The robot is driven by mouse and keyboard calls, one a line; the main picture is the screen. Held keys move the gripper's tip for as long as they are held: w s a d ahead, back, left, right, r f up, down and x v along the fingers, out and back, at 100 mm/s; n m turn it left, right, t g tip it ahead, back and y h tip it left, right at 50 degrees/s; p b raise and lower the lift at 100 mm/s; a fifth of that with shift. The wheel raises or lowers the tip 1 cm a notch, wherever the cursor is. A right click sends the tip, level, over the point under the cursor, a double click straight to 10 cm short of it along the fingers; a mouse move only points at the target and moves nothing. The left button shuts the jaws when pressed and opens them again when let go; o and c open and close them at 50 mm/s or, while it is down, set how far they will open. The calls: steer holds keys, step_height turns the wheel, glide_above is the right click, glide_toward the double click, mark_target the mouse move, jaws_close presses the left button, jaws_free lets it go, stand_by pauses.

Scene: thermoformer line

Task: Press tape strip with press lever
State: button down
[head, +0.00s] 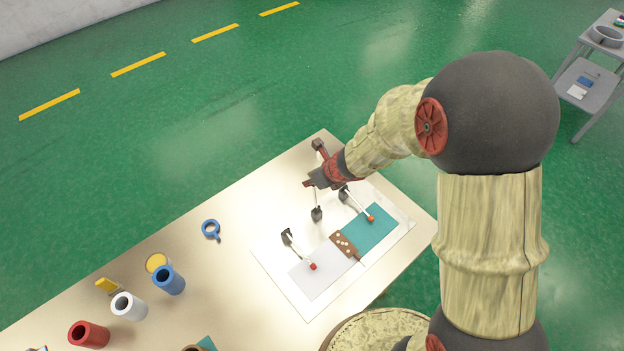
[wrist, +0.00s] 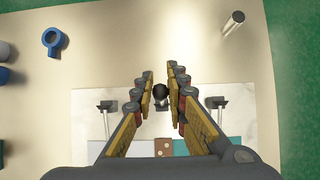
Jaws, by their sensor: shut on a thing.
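The press lever (head: 316,200) in the middle of the white board (head: 274,274) stands steeply raised from its dark base. My gripper (head: 314,183) is over the board, shut on the lever's upper end. In the wrist view, the lever's dark round end (wrist: 160,91) lies between the two fingers of my gripper (wrist: 161,84). A brown strip with pale dots (head: 343,244) lies across the seam between a pale grey sheet (head: 319,277) and a teal sheet (head: 378,232). I take it as the tape strip; the lever is clear of it.
Two side levers with red knobs (head: 313,267) (head: 371,218) lie down over the sheets. A blue ring (head: 211,230) with a handle lies left of the board. Blue, white and red cylinders (head: 168,281) (head: 129,306) (head: 88,334) stand farther left. The table between is clear.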

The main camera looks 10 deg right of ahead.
stand_by(0.3)
steer(key=shift+s+d+b, duration=0.25)
steer(key=shift+s+d, duration=0.3)
steer(key=shift+s, duration=0.3)
steer(key=shift+s+d+b, duration=0.2)
steer(key=shift+s+d, duration=0.35)
steer(key=shift+s, duration=0.3)
steer(key=shift+f, duration=0.1)
steer(key=shift+s+d+f+b, duration=0.25)
steer(key=shift+s+d+b, duration=0.25)
steer(key=shift+s, duration=0.3)
steer(key=shift+s+d+f+b, duration=0.2)
steer(key=shift+s+d+b, duration=0.15)
steer(key=shift+s+d, duration=0.35)
steer(key=shift+a, duration=0.15)
steer(key=shift+s+d+f+b, duration=0.5)
steer(key=shift+s+f+b, duration=0.1)
steer(key=shift+s, duration=0.15)
steer(key=shift+s+d+f+b, duration=0.45)
steer(key=shift+s+b, duration=0.15)
steer(key=shift+s, duration=0.1)
